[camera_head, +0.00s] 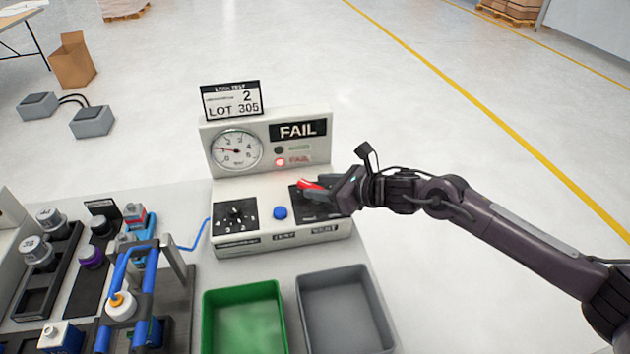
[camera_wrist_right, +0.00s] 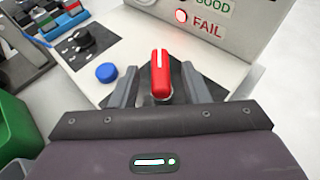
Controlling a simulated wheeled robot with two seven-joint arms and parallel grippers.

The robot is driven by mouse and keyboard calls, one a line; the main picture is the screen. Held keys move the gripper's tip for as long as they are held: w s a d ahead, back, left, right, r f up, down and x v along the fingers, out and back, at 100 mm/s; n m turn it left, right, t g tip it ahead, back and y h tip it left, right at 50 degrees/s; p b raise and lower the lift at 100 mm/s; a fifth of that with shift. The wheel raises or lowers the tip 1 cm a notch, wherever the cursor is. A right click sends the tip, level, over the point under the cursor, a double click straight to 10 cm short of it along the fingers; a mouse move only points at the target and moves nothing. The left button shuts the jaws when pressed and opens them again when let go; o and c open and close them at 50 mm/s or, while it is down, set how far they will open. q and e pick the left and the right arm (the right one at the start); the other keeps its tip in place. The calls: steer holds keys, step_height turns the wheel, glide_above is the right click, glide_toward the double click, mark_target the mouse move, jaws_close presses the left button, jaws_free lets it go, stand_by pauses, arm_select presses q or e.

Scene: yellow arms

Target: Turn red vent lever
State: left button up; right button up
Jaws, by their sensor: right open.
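The red vent lever (camera_head: 311,184) is on the right of the white test unit's sloped front panel, partly hidden by my right gripper in the head view. In the right wrist view the red lever (camera_wrist_right: 160,75) stands between the two grey fingers, with its white stripe pointing up the picture. My right gripper (camera_head: 322,190) is at the lever, and its fingers (camera_wrist_right: 160,84) are apart on either side of it, with gaps visible. My left gripper is not in view.
The test unit has a gauge (camera_head: 236,150), a lit red FAIL lamp (camera_head: 280,162), a black knob (camera_head: 236,214) and a blue button (camera_head: 280,213). A green bin (camera_head: 207,318) and a grey bin (camera_head: 378,318) stand in front. Racks with fittings (camera_head: 150,285) are at the left.

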steer(key=shift+x, duration=0.85)
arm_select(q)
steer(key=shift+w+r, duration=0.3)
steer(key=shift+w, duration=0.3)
arm_select(e)
steer(key=shift+w+a, duration=0.1)
steer(key=shift+c, duration=0.4)
jaws_close()
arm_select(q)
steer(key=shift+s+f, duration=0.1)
